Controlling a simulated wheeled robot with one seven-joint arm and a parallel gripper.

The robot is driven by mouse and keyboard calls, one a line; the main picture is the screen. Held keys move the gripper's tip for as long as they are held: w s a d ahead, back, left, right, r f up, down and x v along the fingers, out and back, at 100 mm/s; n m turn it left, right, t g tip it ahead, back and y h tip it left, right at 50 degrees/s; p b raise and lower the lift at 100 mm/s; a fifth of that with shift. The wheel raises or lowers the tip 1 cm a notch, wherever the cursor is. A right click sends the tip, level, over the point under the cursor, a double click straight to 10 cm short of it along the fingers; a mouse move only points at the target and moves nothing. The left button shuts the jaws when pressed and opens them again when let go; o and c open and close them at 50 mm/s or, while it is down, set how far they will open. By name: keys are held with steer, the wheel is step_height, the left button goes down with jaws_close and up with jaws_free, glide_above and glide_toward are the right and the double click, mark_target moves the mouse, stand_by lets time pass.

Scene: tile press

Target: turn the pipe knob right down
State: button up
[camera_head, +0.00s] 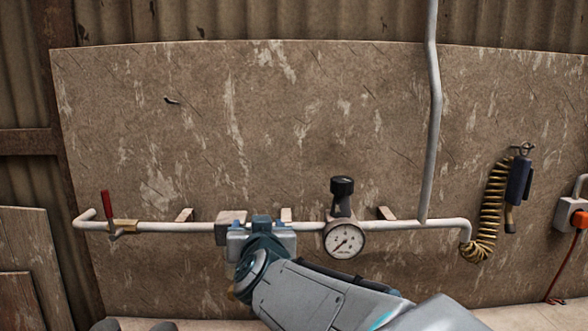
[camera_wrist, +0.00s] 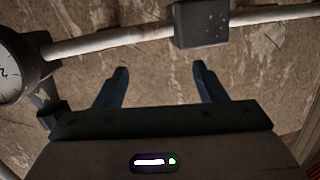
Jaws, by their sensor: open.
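The black knob (camera_head: 343,187) stands upright on a stem above the round white gauge (camera_head: 344,241) on the pipe. My gripper (camera_head: 262,220) is in front of the pipe, to the left of the knob and gauge, apart from the knob. In the wrist view my gripper (camera_wrist: 160,70) has its two dark blue fingers spread, with only bare board between them. The gauge (camera_wrist: 12,68) shows at the left edge there. A dark part beside it is partly hidden by my gripper body; I cannot tell whether it is the knob.
The white pipe (camera_head: 170,227) runs along the board (camera_head: 200,130). A grey box (camera_wrist: 202,24) sits on the pipe close to my fingertips. A red-handled lever (camera_head: 108,205) is at the left. A coiled hose (camera_head: 492,205) hangs at the right. Board above the pipe is mostly clear.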

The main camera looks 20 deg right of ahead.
steer(key=d+r+m+h+p, duration=0.1)
steer(key=d+r+m+h, duration=0.2)
steer(key=d+r+h, duration=0.15)
steer(key=m+g+h+p, duration=0.1)
steer(key=m+g+h, duration=0.4)
steer(key=h, duration=0.3)
glide_toward(347, 177)
steer(key=shift+m+g, duration=0.3)
steer(key=p+x, duration=0.2)
steer(key=x, duration=0.8)
steer(key=shift+w, duration=0.4)
steer(key=c, duration=1)
